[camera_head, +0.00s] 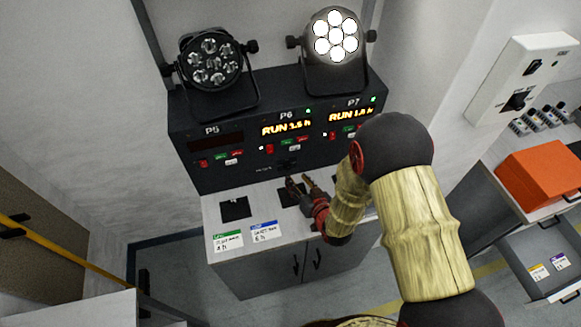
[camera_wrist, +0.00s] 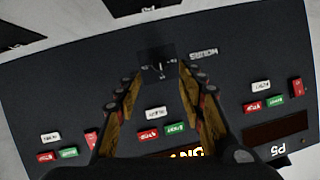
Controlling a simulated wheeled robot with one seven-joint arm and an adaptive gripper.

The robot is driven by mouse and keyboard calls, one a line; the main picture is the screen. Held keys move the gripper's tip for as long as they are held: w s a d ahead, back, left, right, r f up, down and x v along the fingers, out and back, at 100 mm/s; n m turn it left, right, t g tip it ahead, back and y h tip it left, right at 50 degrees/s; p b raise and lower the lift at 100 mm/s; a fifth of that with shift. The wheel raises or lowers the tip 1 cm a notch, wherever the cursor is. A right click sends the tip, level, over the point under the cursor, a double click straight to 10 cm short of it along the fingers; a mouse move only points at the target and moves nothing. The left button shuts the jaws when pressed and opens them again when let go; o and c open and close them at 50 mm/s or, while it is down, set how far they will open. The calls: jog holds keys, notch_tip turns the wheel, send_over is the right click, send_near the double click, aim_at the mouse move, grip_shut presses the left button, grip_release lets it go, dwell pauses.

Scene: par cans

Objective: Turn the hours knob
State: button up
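The hours knob (camera_wrist: 157,68) is a small dark knob with a pale pointer line. It sits in a dark square plate beside the upside-down HOURS label (camera_wrist: 203,53) in the wrist view. In the head view it is a small dark shape (camera_head: 288,165) low on the black control panel (camera_head: 235,176), hard to make out. My gripper (camera_head: 299,180) is open and empty, just in front of the panel's lower middle. In the wrist view the two fingers of my gripper (camera_wrist: 160,80) lie apart, left and right of the knob's plate. I cannot tell whether they touch anything.
P6's display (camera_head: 287,128) and P7's display (camera_head: 350,116) read RUN; P5's display (camera_head: 216,142) is dark. Red, green and white buttons sit below. An unlit lamp (camera_head: 211,62) and a lit lamp (camera_head: 336,36) stand on top. The white counter (camera_head: 262,212) holds black squares and two cards.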

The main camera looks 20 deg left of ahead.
aim_at(289, 168)
jog(key=x, duration=0.7)
jog(key=shift+w+b, duration=0.1)
jog(key=shift+b, duration=0.25)
jog(key=shift+c, duration=0.3)
grip_shut()
